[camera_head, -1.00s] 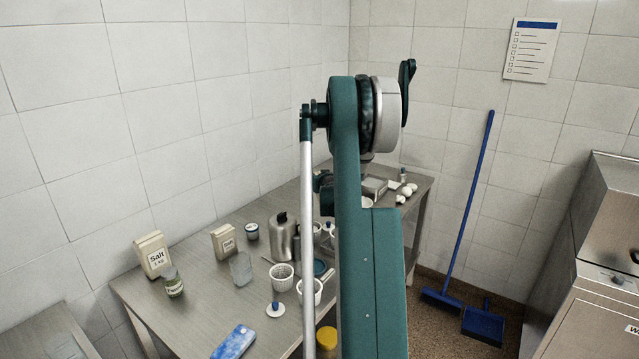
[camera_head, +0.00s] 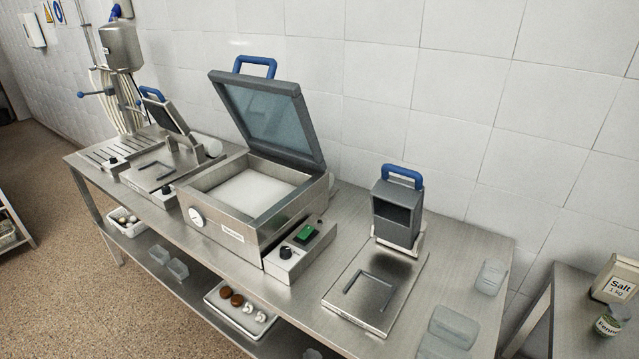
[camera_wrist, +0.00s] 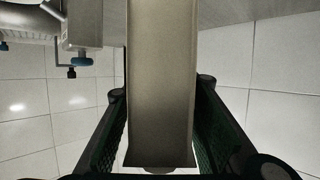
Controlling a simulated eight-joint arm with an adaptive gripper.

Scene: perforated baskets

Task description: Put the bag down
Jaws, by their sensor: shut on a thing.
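A long beige-grey thing (camera_wrist: 160,70), which looks like the bag, fills the middle of the wrist view. It has smooth sides and a flared edge at its lower end. My gripper (camera_wrist: 160,88) is shut on it, with one dark finger at each side. Its far end runs out of the top of the wrist view, so I cannot tell whether it touches anything. Neither my gripper nor this thing shows in the head view.
A steel bench (camera_head: 470,248) carries an open-lidded chamber machine (camera_head: 235,228) and a blue-handled device (camera_head: 397,210) on a base plate. Clear containers (camera_head: 452,328) stand at its right end. A salt packet (camera_head: 616,279) and jar (camera_head: 612,321) stand on another table.

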